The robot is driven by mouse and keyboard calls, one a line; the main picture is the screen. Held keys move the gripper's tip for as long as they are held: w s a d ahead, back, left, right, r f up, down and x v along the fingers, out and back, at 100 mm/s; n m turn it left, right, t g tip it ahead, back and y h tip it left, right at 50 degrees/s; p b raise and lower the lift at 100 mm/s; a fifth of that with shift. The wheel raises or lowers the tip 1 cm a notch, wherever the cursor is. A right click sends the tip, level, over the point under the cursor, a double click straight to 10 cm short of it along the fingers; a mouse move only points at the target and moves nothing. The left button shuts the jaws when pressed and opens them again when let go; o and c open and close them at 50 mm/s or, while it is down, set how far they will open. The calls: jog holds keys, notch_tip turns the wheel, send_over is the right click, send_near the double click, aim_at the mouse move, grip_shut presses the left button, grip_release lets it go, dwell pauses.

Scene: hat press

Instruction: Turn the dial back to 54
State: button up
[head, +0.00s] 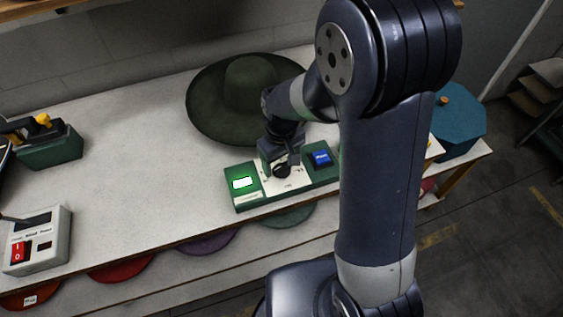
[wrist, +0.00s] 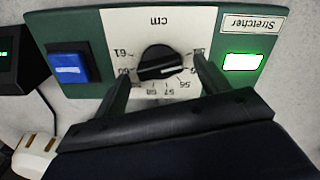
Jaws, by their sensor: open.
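The black dial (wrist: 160,64) sits on the cream scale of the green "Stretcher" panel (wrist: 105,25), marked in cm. In the wrist view, readable numbers run from 61 on the left through 58 and 57 below to 56 at lower right. A white line on the dial points right, towards the right finger, which partly covers the numbers there; I cannot read the exact setting. My gripper (wrist: 162,70) is open, one finger on each side of the dial, with gaps visible. In the head view, the dial (head: 282,171) shows below my gripper.
The panel has a blue button (wrist: 69,66) and a lit white-green display (wrist: 243,62). A dark green hat (head: 215,100) lies behind the panel. A grey switch box (head: 45,240) stands at the table's left. The middle-left tabletop (head: 130,160) is clear.

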aim_at(282, 165)
notch_tip(282, 165, up, 10)
jog(key=shift+f+b, duration=0.2)
jog(key=shift+b, duration=0.15)
dwell(0.4)
notch_tip(282, 165, down, 11)
jog(key=shift+f+p, duration=0.1)
jog(key=shift+p, duration=0.35)
jog(key=shift+r+m+p, duration=0.25)
jog(key=shift+m+p, duration=0.05)
jog(key=shift+p, duration=0.05)
jog(key=shift+m, duration=0.3)
jog(key=shift+f, duration=0.15)
